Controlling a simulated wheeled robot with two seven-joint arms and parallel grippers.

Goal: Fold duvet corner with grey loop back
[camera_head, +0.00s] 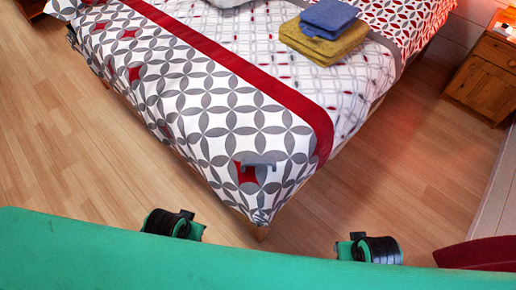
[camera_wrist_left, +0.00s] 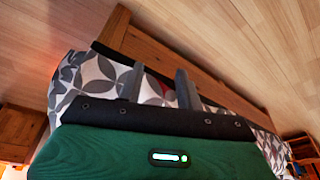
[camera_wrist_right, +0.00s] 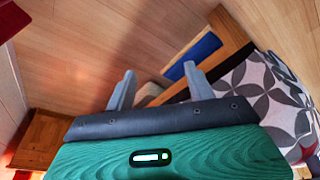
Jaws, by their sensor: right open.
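The duvet (camera_head: 170,85) is white with a grey petal pattern, red patches and a red band, and lies on the bed. Its near corner hangs over the bed's corner in the head view. The grey loop (camera_head: 258,162) sits on the duvet just above that corner. My left gripper (camera_wrist_left: 159,78) is open, with patterned duvet (camera_wrist_left: 100,72) showing behind its fingers; I cannot tell whether they touch it. My right gripper (camera_wrist_right: 160,78) is open and empty, with the patterned duvet (camera_wrist_right: 262,90) to its right. The loop is not discernible in either wrist view.
A blue towel (camera_head: 330,14) lies on a yellow towel (camera_head: 322,44) on the bed. A wooden nightstand (camera_head: 485,75) stands at the right. A dark red object (camera_head: 475,253) is at the lower right. The wooden floor (camera_head: 390,185) is clear beside the bed.

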